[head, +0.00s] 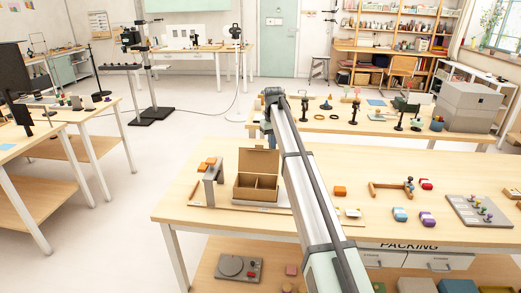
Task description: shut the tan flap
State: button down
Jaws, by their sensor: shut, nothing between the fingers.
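A tan box (241,192) stands on the front wooden table, left of my arm. Its tan flap (259,162) is raised along the box's back edge, so the box is open at the top. A divider and compartments show inside, and I see nothing in them. My arm reaches from the bottom edge up past the box's right side. My gripper is not visible in this view. I cannot tell where it is relative to the flap.
A grey upright bracket (212,181) stands close to the box's left, with orange blocks (207,163) behind.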

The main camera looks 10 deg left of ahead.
aim_at(272, 150)
jog(key=shift+f, duration=1.55)
jog(key=shift+s+r, duration=0.15)
jog(key=shift+s, duration=1)
jog(key=shift+s+r, duration=0.1)
jog(key=shift+s, duration=1)
jog(key=shift+w, duration=1.05)
jog(key=shift+r, duration=0.1)
jog(key=shift+r, duration=2.4)
